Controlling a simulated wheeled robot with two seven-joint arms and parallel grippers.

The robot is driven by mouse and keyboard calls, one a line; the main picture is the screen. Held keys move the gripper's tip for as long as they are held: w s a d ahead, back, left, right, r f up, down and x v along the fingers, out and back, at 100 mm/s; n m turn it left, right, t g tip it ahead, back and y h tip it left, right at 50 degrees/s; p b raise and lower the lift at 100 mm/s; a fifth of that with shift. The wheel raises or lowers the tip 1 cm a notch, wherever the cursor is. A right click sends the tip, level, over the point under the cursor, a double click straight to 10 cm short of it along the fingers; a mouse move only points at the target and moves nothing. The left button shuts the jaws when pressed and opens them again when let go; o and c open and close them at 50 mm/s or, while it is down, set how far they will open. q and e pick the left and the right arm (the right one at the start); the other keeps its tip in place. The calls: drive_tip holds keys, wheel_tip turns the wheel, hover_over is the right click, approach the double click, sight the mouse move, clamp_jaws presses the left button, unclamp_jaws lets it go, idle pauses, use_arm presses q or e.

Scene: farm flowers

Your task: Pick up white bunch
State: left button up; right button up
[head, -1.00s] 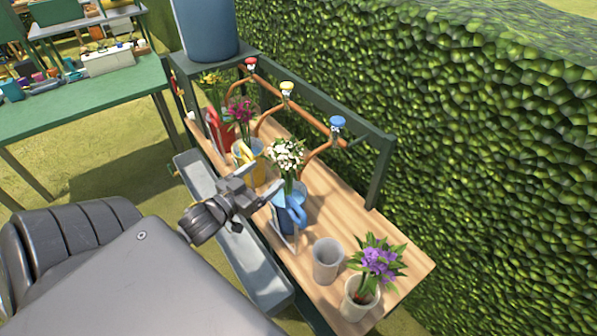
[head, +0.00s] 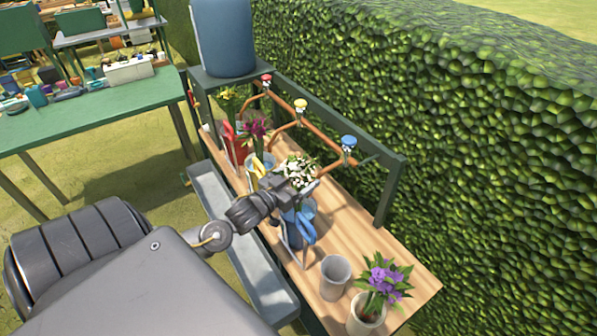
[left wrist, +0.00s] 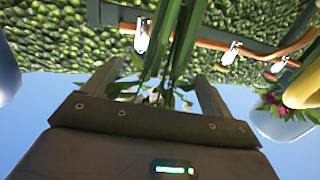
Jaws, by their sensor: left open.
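The white bunch (head: 298,168) stands upright at the blue jug (head: 303,226) on the wooden bench, with its white blooms on top. My left gripper (head: 299,188) is open at the bunch's stems, just below the blooms, and partly hides them. In the left wrist view the green stems (left wrist: 180,42) show between the two spread fingers of my left gripper (left wrist: 155,80). I cannot tell whether the fingers touch them. My right gripper is not in view.
A yellow jug (head: 254,171) and dark pink flowers (head: 256,129) stand behind the bunch. An empty grey pot (head: 335,272) and a pot of purple flowers (head: 383,280) stand in front. Pipes with red, yellow and blue taps (head: 348,143) run along the bench's hedge side.

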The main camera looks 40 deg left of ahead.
use_arm(q)
drive_tip(key=shift+w+d, duration=0.1)
drive_tip(key=shift+w, duration=0.85)
drive_tip(key=c, duration=1.6)
drive_tip(key=shift+o, duration=0.2)
wheel_tip(320, 180, up, 10)
drive_tip(key=shift+r, duration=0.1)
